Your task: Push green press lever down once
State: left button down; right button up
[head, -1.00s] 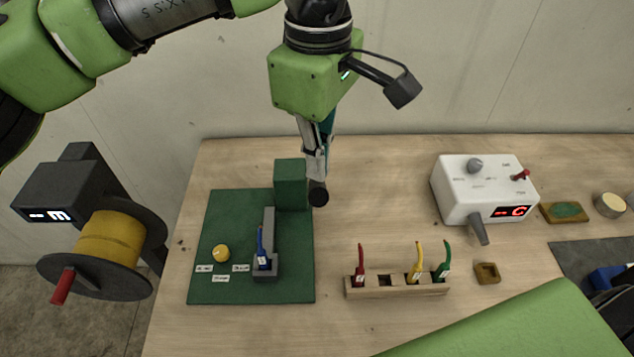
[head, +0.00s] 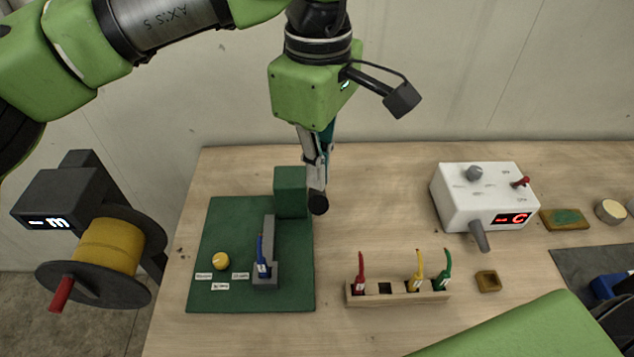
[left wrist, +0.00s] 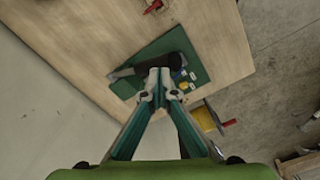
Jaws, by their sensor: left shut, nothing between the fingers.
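The green press stands on the left of the table. It has a flat green base plate (head: 215,298), an upright green block (head: 290,192) and a grey bar (head: 269,228) running toward the front. A black rounded knob (head: 318,204), apparently the lever's end, is beside the block's right side. My left gripper (head: 318,180) points down with its fingers shut and empty, its tips just above or at the knob. In the left wrist view the shut fingertips (left wrist: 156,84) overlap the dark lever (left wrist: 170,61); contact cannot be told. My right gripper is not visible.
A blue-handled tool (head: 261,258) and a yellow ball (head: 221,261) are on the plate. A wooden rack (head: 400,294) holds red, yellow and green tools. A white control box (head: 483,200) stands to the right. A yellow spool (head: 107,246) is left of the table.

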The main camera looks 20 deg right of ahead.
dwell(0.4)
pick_arm(q)
notch_tip(320, 180, down, 16)
jog(key=b, duration=1.3)
jog(key=shift+f, duration=0.25)
dwell(1.4)
jog(key=shift+r+p, duration=5.55)
jog(key=shift+r, duration=2.9)
